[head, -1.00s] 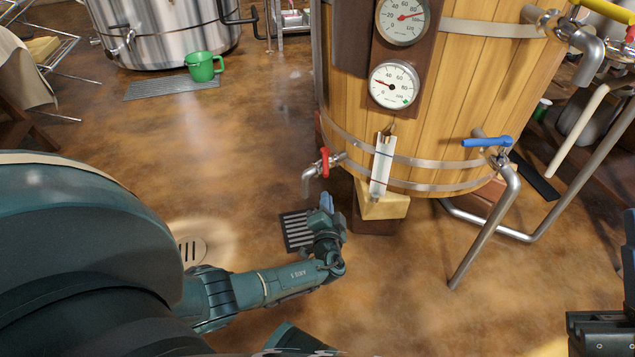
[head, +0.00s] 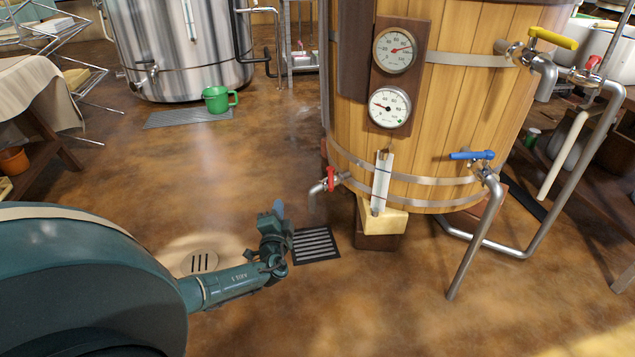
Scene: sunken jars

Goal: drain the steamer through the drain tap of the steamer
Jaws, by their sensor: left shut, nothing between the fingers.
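The wooden steamer (head: 455,100), a staved vat with metal hoops, stands right of centre. Low on its left side is a small tap with a red handle (head: 331,179) and a downward spout (head: 313,200). A valve with a blue handle (head: 472,155) sits low on its right front, on a pipe running down to the floor. A valve with a yellow handle (head: 552,38) is higher at the right. My left gripper (head: 279,209) is shut and empty, in the picture left of the red-handled tap and apart from it. My right gripper is out of view.
A slotted floor grate (head: 314,244) lies below the red-handled tap, and a round drain (head: 200,262) lies further left. A wooden block (head: 383,221) supports the steamer. A steel tank (head: 185,50) and a green jug (head: 218,99) stand behind. The middle floor is clear.

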